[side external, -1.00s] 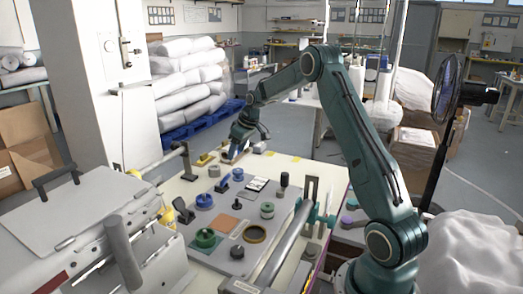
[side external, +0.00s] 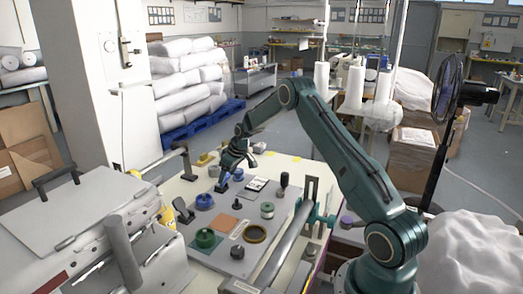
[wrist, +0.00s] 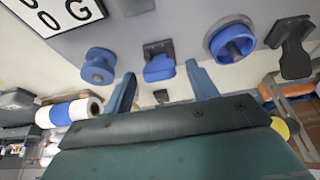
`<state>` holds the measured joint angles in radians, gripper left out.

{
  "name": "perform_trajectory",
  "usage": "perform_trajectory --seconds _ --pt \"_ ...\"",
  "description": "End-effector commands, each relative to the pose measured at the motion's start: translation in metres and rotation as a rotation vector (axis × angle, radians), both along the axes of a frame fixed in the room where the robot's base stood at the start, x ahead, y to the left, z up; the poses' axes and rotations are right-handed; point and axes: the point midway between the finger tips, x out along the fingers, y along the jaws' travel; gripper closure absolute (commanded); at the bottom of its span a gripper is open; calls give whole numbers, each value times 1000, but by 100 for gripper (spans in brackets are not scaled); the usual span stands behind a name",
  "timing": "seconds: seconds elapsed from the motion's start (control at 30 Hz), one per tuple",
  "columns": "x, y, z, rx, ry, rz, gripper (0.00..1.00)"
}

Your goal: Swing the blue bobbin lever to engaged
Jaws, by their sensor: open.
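The blue lever (wrist: 159,68) with its black mount shows in the wrist view, between the two fingertips and just beyond them. In the side view the blue lever (side external: 222,185) stands on the grey panel (side external: 230,206), close below my gripper (side external: 235,168). My gripper's blue-grey fingers (wrist: 160,82) are spread apart with nothing between them that they touch. A gap seems to remain between fingers and lever. I cannot tell the lever's set position from these frames.
A blue round knob (wrist: 98,66) is left of the lever and a blue ring-shaped part (wrist: 231,42) right of it in the wrist view. A black lever (wrist: 293,52) stands farther right. A green knob (side external: 205,240) and brass ring (side external: 255,233) sit nearer on the panel.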

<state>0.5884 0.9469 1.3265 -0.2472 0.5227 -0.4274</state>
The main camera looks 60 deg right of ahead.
Motion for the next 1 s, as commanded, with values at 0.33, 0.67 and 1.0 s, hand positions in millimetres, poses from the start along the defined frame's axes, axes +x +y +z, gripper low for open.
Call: perform_trajectory --seconds 0.33,0.67,1.0 --pt "5 0 -12 0 0 0 42" --pt "5 0 -12 0 0 0 71" --pt "6 0 -12 0 6 1 100"
